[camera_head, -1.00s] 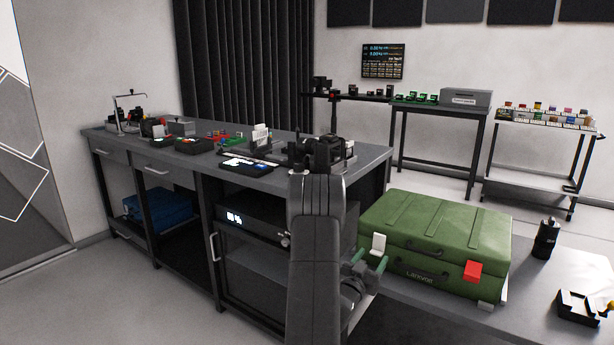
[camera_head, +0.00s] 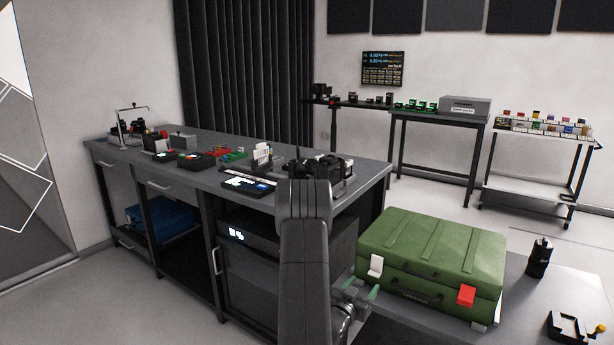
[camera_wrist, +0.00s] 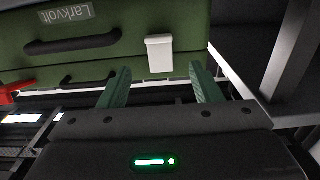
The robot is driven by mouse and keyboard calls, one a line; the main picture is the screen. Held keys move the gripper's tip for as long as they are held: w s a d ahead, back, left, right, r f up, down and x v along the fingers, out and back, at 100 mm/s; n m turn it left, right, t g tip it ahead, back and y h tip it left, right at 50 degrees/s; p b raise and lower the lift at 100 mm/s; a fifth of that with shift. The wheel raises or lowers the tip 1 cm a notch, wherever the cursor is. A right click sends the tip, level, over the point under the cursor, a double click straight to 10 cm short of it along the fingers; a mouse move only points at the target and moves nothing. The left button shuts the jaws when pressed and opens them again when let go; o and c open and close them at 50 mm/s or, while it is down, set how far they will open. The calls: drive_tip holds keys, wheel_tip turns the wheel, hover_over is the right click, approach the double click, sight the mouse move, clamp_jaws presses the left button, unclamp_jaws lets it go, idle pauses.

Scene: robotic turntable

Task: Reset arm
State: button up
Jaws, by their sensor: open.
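My gripper (camera_head: 361,288) is low in front of the green case, near its left front corner. In the wrist view its two green fingers (camera_wrist: 160,88) stand wide apart with nothing between them. My dark arm fills the lower middle of the head view. The closed green case (camera_head: 430,262) lies on the right-hand table. The case has a white latch (camera_head: 375,266) and a red latch (camera_head: 466,295) on its front. In the wrist view the white latch (camera_wrist: 160,54) is beyond the gap between the fingers, and no contact shows.
A long workbench (camera_head: 365,185) with several small devices stands behind my arm on the left. A black cylinder (camera_head: 539,258) and a black holder (camera_head: 568,328) stand on the table (camera_head: 520,322) right of the case. A side table and a cart stand at the back.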

drive_tip(key=v, duration=0.4)
drive_tip(key=shift+s+a, duration=0.2)
drive_tip(key=shift+s, duration=0.1)
drive_tip(key=shift+d, duration=0.1)
